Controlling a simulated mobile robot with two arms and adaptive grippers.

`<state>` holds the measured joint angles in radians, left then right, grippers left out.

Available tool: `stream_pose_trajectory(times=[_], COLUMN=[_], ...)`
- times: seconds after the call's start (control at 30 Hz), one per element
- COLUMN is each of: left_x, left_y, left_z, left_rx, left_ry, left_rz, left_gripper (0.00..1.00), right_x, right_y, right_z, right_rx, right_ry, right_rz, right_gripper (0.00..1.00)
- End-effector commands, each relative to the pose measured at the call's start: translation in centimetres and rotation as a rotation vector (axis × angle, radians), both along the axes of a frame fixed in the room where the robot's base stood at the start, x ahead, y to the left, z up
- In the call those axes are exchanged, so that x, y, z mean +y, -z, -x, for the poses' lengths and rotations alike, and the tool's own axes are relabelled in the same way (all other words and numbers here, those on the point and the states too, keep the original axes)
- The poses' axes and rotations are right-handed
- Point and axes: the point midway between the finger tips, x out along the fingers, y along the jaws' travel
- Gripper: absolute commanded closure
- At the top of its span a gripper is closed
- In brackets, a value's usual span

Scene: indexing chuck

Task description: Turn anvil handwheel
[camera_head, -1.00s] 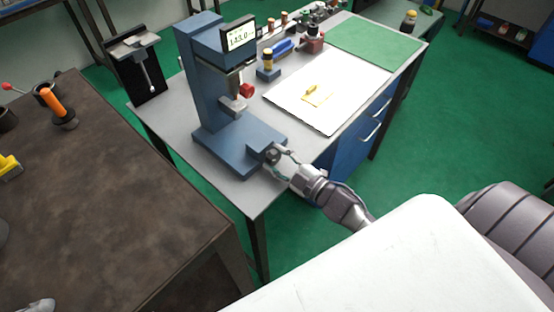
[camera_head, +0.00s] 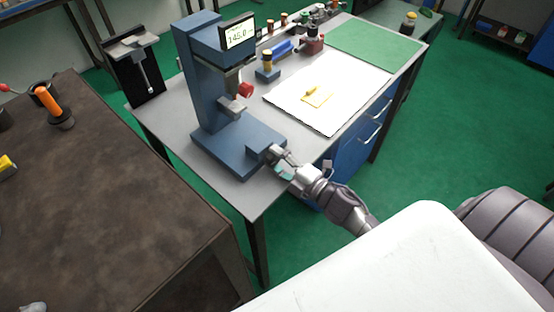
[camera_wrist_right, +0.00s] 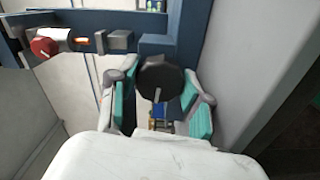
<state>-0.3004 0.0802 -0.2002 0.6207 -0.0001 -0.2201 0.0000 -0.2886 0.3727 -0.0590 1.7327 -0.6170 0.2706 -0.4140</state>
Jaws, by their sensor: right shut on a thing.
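The blue bench instrument (camera_head: 208,85) stands on the grey workbench, with a lit display (camera_head: 239,37) on top reading about 145; the last digits are blurred. Its handwheel (camera_wrist_right: 160,78) is a dark round knob with a pale line, at the front of the instrument's base. My right gripper (camera_head: 281,163) is shut on the handwheel. In the right wrist view, its teal-padded fingers lie on either side of the knob; the exact contact is partly hidden. In the head view the gripper covers much of the wheel. My left gripper is not in view.
A red knob (camera_head: 246,90) sits on the instrument's column. A white sheet with a yellow piece (camera_head: 317,96) lies to the right, beside a green mat (camera_head: 375,47). A dark table (camera_head: 110,200) stands at the left. Green floor is open at the right.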

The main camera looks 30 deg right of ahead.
Motion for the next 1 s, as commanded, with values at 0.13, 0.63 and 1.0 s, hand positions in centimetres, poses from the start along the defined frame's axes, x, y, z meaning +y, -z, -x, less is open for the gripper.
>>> stream_pose_trajectory(times=[0.13,0.63,1.0], left_x=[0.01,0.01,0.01], left_y=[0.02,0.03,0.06], left_z=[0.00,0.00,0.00], left_rx=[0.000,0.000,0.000], left_ry=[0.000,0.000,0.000], left_rz=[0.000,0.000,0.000], left_gripper=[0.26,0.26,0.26], right_x=[0.06,0.05,0.06], right_y=[0.07,0.18,0.52], right_z=[0.04,0.07,0.19], right_rx=[-0.001,0.002,0.009], right_ry=[-0.001,-0.001,0.000], right_rz=[0.005,0.004,0.004], right_gripper=[0.86,0.27,0.27])
